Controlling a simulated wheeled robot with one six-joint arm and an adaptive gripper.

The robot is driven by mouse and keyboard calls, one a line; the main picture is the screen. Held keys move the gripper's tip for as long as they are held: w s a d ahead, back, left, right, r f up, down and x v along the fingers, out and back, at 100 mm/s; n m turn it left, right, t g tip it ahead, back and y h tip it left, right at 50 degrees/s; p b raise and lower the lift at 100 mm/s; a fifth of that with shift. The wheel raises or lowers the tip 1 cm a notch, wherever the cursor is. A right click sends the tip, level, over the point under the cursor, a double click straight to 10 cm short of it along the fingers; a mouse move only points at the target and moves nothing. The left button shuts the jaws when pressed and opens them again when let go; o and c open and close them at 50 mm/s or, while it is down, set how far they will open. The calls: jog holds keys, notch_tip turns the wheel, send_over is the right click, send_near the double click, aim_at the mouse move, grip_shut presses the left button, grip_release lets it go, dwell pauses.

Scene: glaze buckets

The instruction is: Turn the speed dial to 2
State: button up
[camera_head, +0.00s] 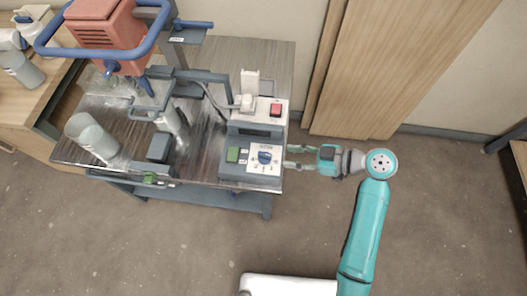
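The speed dial (265,157) is a dark blue knob on a white scale plate. It sits on the sloped front panel of a grey control box (246,172) at the right edge of the metal table. The pointer direction and scale numbers are too small to read surely. My gripper (287,156) reaches in from the right, its two fingers apart with nothing visible between them. Its fingertips are beside the right edge of the control box, level with the dial in the picture. I cannot tell their height or whether they touch the box.
A green button (232,155) sits left of the dial, and a red switch (275,110) is farther back. A red mixer motor (102,35) with a blue handle stands left. The floor at right is mostly open.

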aim_at(265, 154)
jog(key=x, duration=0.9)
jog(key=shift+a+f, duration=0.25)
jog(key=shift+a, duration=0.05)
grip_shut()
